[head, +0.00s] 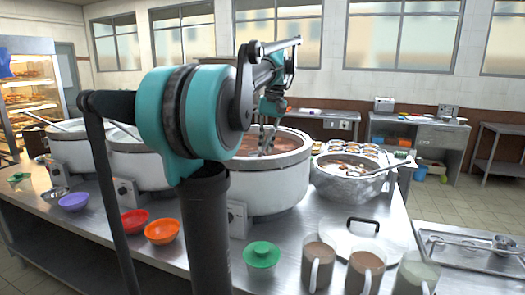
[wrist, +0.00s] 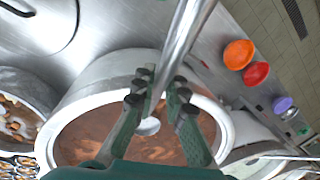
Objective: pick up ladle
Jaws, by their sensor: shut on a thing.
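My gripper (wrist: 161,92) is shut on the metal shaft of a ladle (wrist: 188,35) in the wrist view. The shaft runs from the top edge down between the fingers, and a pale rounded end shows just below them. It hangs over the large pot (wrist: 70,105) of brown congee (wrist: 125,140); I cannot tell whether it touches the congee. In the head view my gripper (head: 267,140) is over the same white pot (head: 268,190), and the held ladle is hard to make out there.
Bowls, including an orange one (head: 162,232), several mugs (head: 365,270) and a lid (head: 356,240) line the counter's front. More white pots (head: 70,147) stand left.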

